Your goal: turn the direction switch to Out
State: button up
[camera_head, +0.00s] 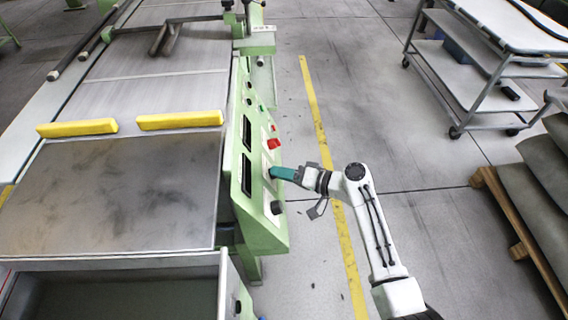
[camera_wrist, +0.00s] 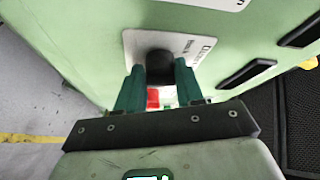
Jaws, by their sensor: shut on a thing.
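The direction switch (camera_wrist: 159,64) is a black round knob on a white label plate (camera_wrist: 196,52) on the green control panel. In the wrist view my gripper (camera_wrist: 158,75) has one teal finger on each side of the knob and is shut on it. The lettering on the plate is too small and angled to read, so the knob's setting cannot be told. In the head view my gripper (camera_head: 270,173) reaches the panel (camera_head: 262,228) from the right, and its fingertips hide the switch.
A red switch (camera_head: 273,143) sits just above my gripper on the panel, and a black knob (camera_head: 276,207) sits below. Dark displays (camera_head: 247,174) line the panel's left side. A grey cart (camera_head: 480,85) and stacked sacks (camera_head: 530,180) stand at right. The floor between is clear.

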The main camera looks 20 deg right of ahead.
jog(key=shift+w+a+r+m+g+h+p, duration=0.15)
jog(key=shift+m+g+h+p, duration=0.4)
jog(key=shift+m+p, duration=1.1)
jog(key=shift+d+r+m+g+h+p, duration=0.15)
jog(key=shift+m+g+h+p, duration=0.35)
jog(key=shift+m+p, duration=1.15)
jog(key=shift+w+a+r+m+g+h+p, duration=0.2)
jog(key=shift+m+g+h+p, duration=0.45)
jog(key=shift+p, duration=1.75)
jog(key=shift+s+d+m, duration=0.1)
jog(key=shift+m, duration=0.25)
jog(key=o, duration=1)
jog(key=shift+s, duration=0.1)
jog(key=p+v, duration=0.1)
jog(key=v, duration=0.9)
jog(key=shift+s+d, duration=0.25)
jog(key=shift+d, duration=0.05)
